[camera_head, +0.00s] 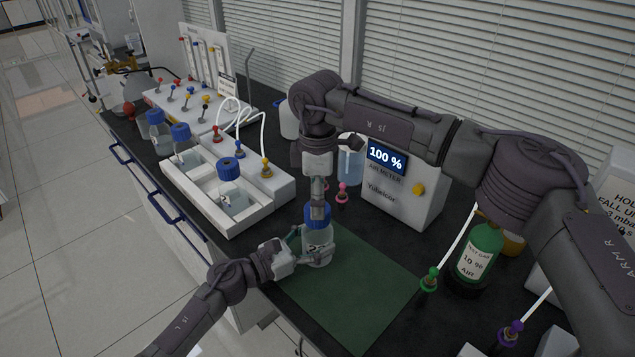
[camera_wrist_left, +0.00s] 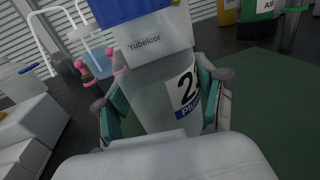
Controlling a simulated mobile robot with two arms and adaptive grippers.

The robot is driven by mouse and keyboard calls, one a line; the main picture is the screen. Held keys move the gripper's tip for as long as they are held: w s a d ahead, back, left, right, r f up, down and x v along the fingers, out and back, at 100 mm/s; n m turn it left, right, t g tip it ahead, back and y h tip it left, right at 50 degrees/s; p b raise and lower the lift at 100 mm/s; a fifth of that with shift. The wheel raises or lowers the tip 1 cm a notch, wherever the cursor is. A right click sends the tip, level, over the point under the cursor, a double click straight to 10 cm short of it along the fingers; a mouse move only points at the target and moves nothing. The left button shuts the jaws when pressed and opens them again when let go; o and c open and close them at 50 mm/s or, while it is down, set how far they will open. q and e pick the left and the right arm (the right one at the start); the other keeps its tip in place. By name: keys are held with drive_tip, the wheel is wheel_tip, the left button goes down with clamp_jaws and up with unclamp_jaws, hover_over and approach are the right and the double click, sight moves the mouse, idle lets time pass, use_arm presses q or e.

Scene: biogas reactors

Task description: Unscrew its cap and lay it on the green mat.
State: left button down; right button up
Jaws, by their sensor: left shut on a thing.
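A clear bottle (camera_head: 318,251) with a blue cap (camera_head: 317,216) is upright at the far left corner of the green mat (camera_head: 352,290). In the left wrist view the bottle (camera_wrist_left: 147,95) carries a label with a 2, and its blue cap (camera_wrist_left: 130,9) is partly cut off. My left gripper (camera_head: 300,240) is shut around the bottle's body from the left. My right gripper (camera_head: 319,206) points straight down at the cap from above. Whether its fingers are closed on the cap cannot be made out. The cap sits on the bottle.
A white holder (camera_head: 208,199) with a blue-capped bottle (camera_head: 231,188) stands to the left, with more bottles behind it. The air meter (camera_head: 404,193) stands behind the mat. A green bottle (camera_head: 479,251) is to the right. Most of the mat is bare.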

drive_tip(key=shift+f, duration=2.05)
